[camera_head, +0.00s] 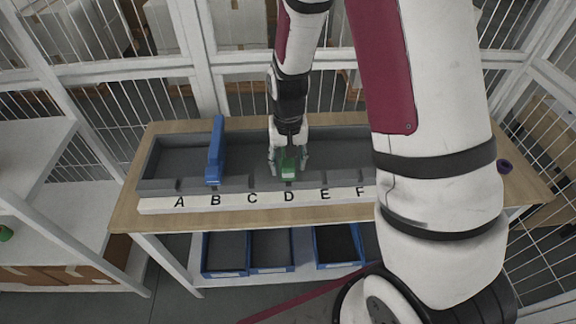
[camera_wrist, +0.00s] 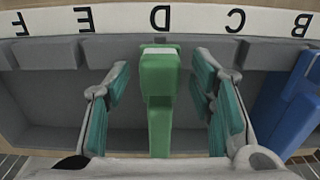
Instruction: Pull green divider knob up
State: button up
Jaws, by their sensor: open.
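The green divider knob (camera_head: 289,171) is at the slot marked D in the grey tray (camera_head: 245,182). In the wrist view the green divider (camera_wrist: 159,75) stands upright between my fingers, its knob nearest the letter strip. My gripper (camera_head: 289,162) is over the tray with its fingers on either side of the knob. In the wrist view my gripper (camera_wrist: 161,100) is open, with a gap between the teal pads and the green divider on both sides. The lower part of the divider is hidden in the head view.
A blue divider (camera_head: 215,152) stands at slot B, left of my gripper, and shows at the right of the wrist view (camera_wrist: 290,100). A white strip with letters (camera_head: 268,200) runs along the tray's front. Blue bins (camera_head: 272,270) sit below the table. My arm covers the tray's right side.

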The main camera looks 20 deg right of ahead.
jog(key=shift+r, duration=0.1)
jog(key=shift+r+p, duration=1.6)
jog(key=shift+r, duration=2.85)
notch_tip(320, 180, up, 8)
jog(key=t, duration=0.1)
send_over(288, 163)
jog(key=s, duration=0.2)
jog(key=s+r+n+t+b, duration=0.2)
jog(key=s+r+t, duration=0.1)
jog(key=s+r, duration=0.7)
jog(key=s+r+n+t, duration=0.1)
jog(key=s+r, duration=0.2)
jog(key=s, duration=0.4)
jog(key=shift+a+r+n+t+b, duration=0.15)
jog(key=shift+r+n+t+b, duration=0.15)
jog(key=shift+r+b, duration=0.1)
